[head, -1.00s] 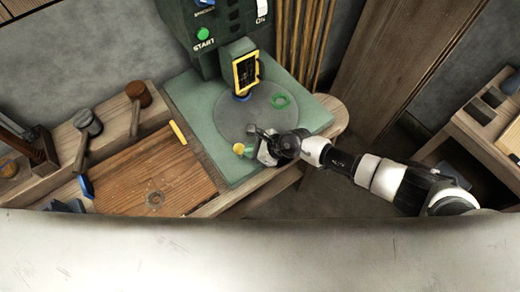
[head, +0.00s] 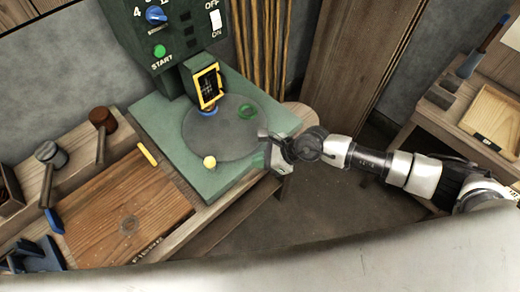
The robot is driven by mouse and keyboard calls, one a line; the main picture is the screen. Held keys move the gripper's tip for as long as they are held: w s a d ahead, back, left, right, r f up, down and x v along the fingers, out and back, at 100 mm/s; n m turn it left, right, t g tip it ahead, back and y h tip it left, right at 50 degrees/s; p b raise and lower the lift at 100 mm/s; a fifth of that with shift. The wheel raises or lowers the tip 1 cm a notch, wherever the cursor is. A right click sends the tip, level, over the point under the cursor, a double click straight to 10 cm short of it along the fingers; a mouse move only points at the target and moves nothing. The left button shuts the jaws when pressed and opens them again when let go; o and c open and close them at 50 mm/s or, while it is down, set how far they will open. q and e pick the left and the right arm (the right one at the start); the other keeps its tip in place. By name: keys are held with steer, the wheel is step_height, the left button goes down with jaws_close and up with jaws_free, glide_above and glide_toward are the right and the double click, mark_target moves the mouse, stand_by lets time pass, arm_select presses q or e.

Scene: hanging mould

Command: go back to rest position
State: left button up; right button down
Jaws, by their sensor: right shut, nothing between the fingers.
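My right gripper (head: 266,147) is shut and empty. It is near the right edge of the green machine base (head: 150,115), by the grey round plate (head: 225,128). My right arm reaches in from the right side of the head view. A small yellow knob (head: 209,162) stands near the plate's front edge, to the left of the gripper. My left gripper is not in view.
The green machine (head: 172,35) with a START button stands behind the plate, with a yellow-framed part (head: 208,86) above it. A wooden board (head: 120,215) and hammers (head: 50,155) are at left. A side bench with a wooden tray (head: 488,122) is at right. Open floor lies between.

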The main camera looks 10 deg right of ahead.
steer(key=w+d+f+m+t, duration=0.25)
steer(key=f+m, duration=0.25)
steer(key=m, duration=0.5)
steer(key=w+d+f+m+t, duration=0.15)
steer(key=f+m+t, duration=0.3)
steer(key=m, duration=0.55)
steer(key=s+d+f+m+h, duration=0.2)
steer(key=d+f+m, duration=0.1)
steer(key=f+m, duration=0.25)
steer(key=s+d+f+m+h, duration=0.2)
steer(key=s+d+f+m, duration=0.1)
steer(key=f+m, duration=0.25)
steer(key=s+d+f+m+g+h, duration=0.1)
steer(key=s+d+f+m+h, duration=0.15)
steer(key=s+f+m, duration=0.35)
steer(key=s+d+f+m+g+h, duration=0.25)
steer(key=s+d+f, duration=0.2)
steer(key=s, duration=0.35)
steer(key=s+f+m+g, duration=0.2)
steer(key=s+f+m, duration=0.1)
steer(key=s, duration=0.8)
steer(key=s+f+m+g, duration=0.3)
steer(key=s+m, duration=0.3)
steer(key=s, duration=0.5)
steer(key=shift+s+d+f+h, duration=0.15)
steer(key=shift+d+f+h, duration=0.15)
steer(key=shift+f, duration=0.3)
